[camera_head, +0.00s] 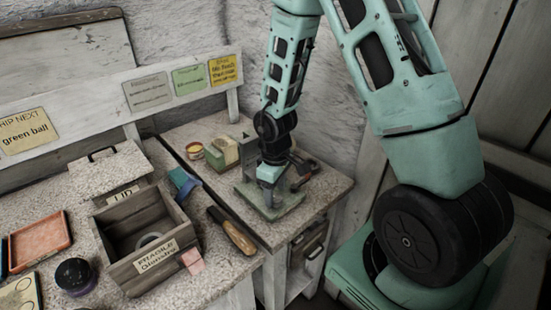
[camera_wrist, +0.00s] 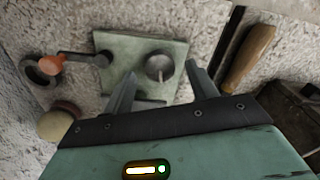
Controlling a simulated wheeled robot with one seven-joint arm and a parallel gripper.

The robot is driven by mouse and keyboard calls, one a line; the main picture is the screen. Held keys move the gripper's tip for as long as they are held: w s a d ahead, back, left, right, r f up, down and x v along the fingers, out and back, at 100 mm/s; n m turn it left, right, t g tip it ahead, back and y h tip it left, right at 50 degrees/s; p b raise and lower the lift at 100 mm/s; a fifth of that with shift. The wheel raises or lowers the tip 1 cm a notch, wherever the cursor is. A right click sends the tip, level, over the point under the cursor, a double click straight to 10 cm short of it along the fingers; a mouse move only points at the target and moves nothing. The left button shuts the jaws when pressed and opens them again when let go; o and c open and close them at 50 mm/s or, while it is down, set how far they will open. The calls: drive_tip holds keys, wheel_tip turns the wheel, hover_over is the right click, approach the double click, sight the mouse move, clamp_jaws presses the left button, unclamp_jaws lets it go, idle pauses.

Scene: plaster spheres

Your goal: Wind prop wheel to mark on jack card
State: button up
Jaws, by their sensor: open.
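My gripper (camera_head: 268,188) is open and points down over a pale green plate (camera_head: 283,211) on the right-hand bench. In the wrist view, the plate (camera_wrist: 127,45) carries a round grey metal knob (camera_wrist: 158,66) with a thin pin, lying between and beyond my two fingers (camera_wrist: 160,88). The fingers look empty. A dark crank arm (camera_wrist: 85,57) with an orange knob (camera_wrist: 51,65) reaches left from the plate, near a dark ring (camera_wrist: 36,76). I cannot tell which part is the prop wheel or see its mark. No card is readable as the jack card.
A wooden handle (camera_head: 232,232) lies left of the plate, near the wooden crate (camera_head: 170,215). A small tin (camera_head: 194,150) and a green and cream block (camera_head: 222,152) stand behind. Yellow (camera_head: 223,70), green (camera_head: 189,79) and grey cards (camera_head: 147,91) hang on the rail.

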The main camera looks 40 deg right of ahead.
sight(276, 197)
wheel_tip(276, 197, up, 15)
drive_tip(key=p, duration=0.2)
drive_tip(key=shift+p, duration=0.3)
drive_tip(key=shift+r, duration=0.1)
